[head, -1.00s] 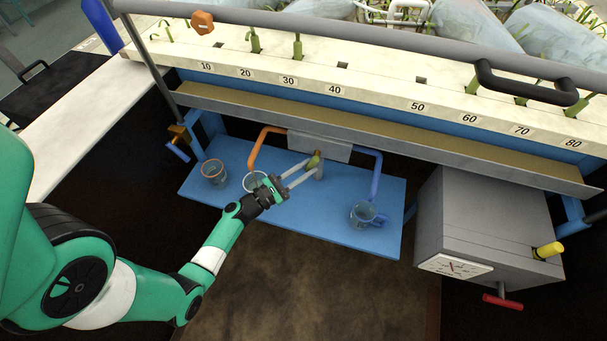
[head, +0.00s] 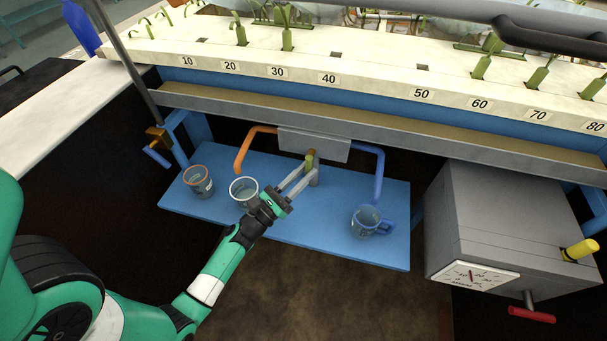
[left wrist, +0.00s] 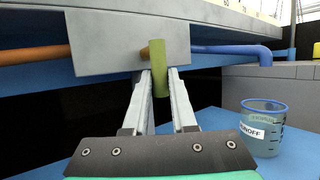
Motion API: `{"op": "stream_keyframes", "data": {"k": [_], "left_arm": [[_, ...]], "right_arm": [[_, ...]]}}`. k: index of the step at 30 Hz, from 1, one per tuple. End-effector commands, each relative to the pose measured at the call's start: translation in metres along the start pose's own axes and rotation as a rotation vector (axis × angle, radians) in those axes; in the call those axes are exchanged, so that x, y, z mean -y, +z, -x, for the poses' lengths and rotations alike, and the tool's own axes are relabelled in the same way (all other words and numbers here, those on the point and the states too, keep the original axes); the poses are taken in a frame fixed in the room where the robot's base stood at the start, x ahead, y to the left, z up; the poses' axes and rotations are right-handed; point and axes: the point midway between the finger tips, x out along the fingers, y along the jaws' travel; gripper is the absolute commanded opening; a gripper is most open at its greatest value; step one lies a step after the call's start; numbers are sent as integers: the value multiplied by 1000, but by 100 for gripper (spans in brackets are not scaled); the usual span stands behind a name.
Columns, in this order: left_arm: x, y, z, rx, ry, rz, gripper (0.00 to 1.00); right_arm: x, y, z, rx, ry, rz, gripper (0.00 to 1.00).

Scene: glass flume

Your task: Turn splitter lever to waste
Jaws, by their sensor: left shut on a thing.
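The splitter is a grey box (head: 326,148) under the flume's edge, with an orange pipe (head: 250,142) on its left and a blue pipe (head: 379,170) on its right. Its olive-green lever (head: 310,157) stands roughly upright at the front of the box. My left gripper (head: 306,173) is shut on the lever. In the left wrist view the lever (left wrist: 158,60) is between the two fingertips, in front of the splitter box (left wrist: 100,42). My right gripper is not in view.
On the blue shelf (head: 300,230) stand an orange-rimmed beaker (head: 198,182), a clear beaker (head: 243,190) near my left gripper, and a blue-rimmed jug (head: 368,222) under the blue pipe. A grey cabinet (head: 500,215) with a dial and red handle is at right.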

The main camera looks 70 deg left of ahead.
Motion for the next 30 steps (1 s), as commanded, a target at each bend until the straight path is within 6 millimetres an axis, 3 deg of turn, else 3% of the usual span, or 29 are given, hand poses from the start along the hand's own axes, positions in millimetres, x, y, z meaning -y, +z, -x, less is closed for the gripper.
{"op": "stream_keyframes", "data": {"k": [3, 4, 8, 20, 30], "left_arm": [[0, 1, 0, 2, -1, 0, 0], [0, 1, 0, 2, -1, 0, 30], [0, 1, 0, 2, -1, 0, 53], [-1, 0, 8, -2, 1, 0, 55], [-2, 1, 83, -4, 7, 0, 55]], "right_arm": [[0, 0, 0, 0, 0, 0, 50], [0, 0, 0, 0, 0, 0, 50], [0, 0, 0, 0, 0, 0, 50], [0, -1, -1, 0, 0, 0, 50], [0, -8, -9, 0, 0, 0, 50]]}}
